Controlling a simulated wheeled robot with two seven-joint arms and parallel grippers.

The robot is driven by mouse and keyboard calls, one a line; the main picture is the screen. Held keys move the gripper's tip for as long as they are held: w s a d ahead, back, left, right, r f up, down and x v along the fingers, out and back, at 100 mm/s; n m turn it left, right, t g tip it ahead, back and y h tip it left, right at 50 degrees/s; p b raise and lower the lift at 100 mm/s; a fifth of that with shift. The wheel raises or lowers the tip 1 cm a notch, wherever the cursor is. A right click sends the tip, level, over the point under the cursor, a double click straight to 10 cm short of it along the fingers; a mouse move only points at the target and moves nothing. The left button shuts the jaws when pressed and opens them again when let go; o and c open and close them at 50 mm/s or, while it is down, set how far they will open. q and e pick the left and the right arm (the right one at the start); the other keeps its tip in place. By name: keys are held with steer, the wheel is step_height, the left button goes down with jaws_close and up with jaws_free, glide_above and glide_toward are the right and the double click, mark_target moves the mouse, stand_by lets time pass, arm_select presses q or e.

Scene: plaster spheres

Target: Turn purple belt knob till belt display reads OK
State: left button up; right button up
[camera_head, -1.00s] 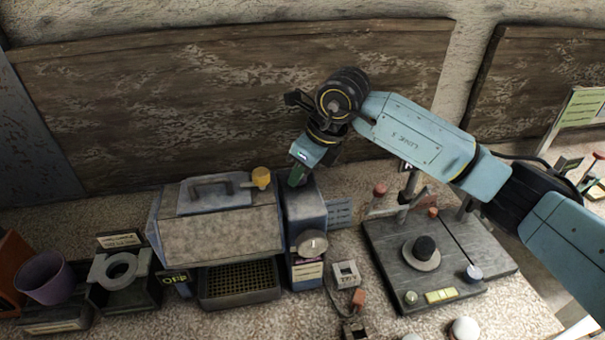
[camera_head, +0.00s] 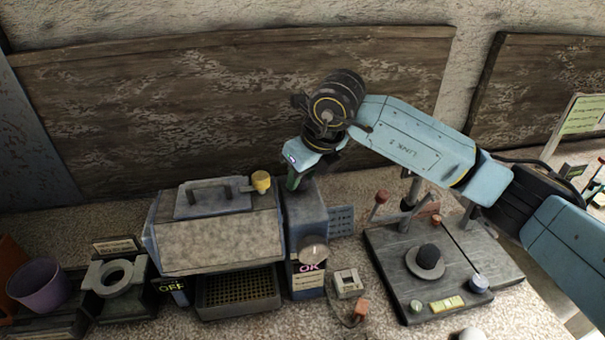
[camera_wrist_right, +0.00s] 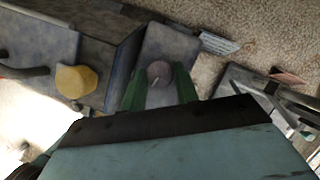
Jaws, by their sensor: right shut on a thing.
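The purple belt knob (camera_wrist_right: 159,73) shows dull purple-grey with a pale line in the right wrist view, on top of a blue-grey upright housing (camera_head: 306,222). My right gripper (camera_wrist_right: 159,76) has its green fingers on both sides of the knob and is shut on it. In the head view my right gripper (camera_head: 294,182) points down at the housing's top and hides the knob. The belt display (camera_head: 309,267) on the housing's front reads OK in pink letters. My left gripper is not in view.
A grey box machine with a handle (camera_head: 211,193) and a yellow knob (camera_head: 261,181) adjoins the housing. A second display (camera_head: 172,287) reads OFF. A round dial (camera_head: 313,248) sits above the OK display. A dark board with posts (camera_head: 440,260) stands at the right.

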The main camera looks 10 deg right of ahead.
steer(key=o, duration=1)
steer(key=shift+r, duration=0.1)
steer(key=b+v, duration=0.1)
steer(key=v, duration=1.2)
steer(key=shift+r+b, duration=0.15)
steer(key=shift+b, duration=0.15)
steer(key=shift+s, duration=0.1)
